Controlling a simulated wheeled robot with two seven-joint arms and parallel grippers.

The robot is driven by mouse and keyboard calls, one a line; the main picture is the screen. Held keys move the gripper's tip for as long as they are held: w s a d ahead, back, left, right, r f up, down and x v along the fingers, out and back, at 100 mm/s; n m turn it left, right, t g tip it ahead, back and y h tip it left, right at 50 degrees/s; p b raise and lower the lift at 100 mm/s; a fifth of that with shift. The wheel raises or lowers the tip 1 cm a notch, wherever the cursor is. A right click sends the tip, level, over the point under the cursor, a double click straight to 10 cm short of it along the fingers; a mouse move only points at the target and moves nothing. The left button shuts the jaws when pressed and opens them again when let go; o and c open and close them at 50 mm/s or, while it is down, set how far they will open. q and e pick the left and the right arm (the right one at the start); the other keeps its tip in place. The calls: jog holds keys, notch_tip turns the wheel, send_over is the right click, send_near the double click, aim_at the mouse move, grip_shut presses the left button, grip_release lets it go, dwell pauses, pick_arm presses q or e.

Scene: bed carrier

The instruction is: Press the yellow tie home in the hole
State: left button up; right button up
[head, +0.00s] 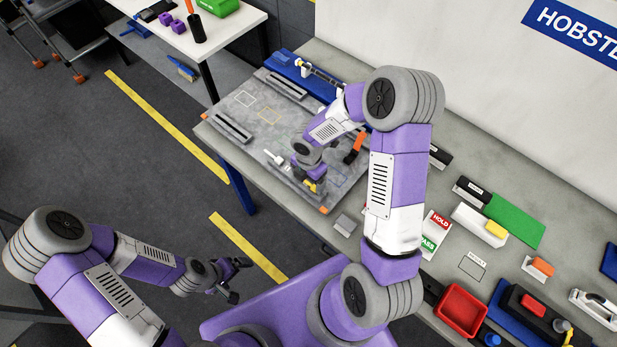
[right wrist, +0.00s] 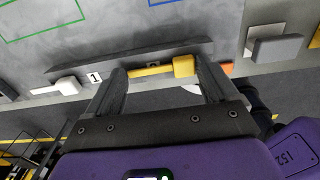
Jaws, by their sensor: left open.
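The yellow tie (right wrist: 181,67) has a blocky head and a thinner shank pointing left in the right wrist view. It lies at the edge of the grey plate (head: 290,124), beside a dark bar (right wrist: 130,58); it also shows in the head view (head: 310,186). My right gripper (right wrist: 164,68) is open, its fingers apart on either side of the tie. Whether a finger touches it, I cannot tell. The hole is not clearly visible, and how deep the tie sits cannot be told. My left gripper (head: 236,280) is open and empty, away from the bench.
A white tie (right wrist: 67,86) lies by a label "1" left of the yellow one. A grey block (right wrist: 278,48) sits to the right. An orange-handled thing (head: 355,147) is close to my right arm. A red tray (head: 462,309) stands on the bench (head: 222,137) at right.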

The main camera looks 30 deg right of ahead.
aim_at(309, 183)
jog(key=shift+o, duration=0.9)
notch_tip(309, 183, up, 8)
jog(key=p, duration=0.1)
jog(key=shift+f, duration=0.15)
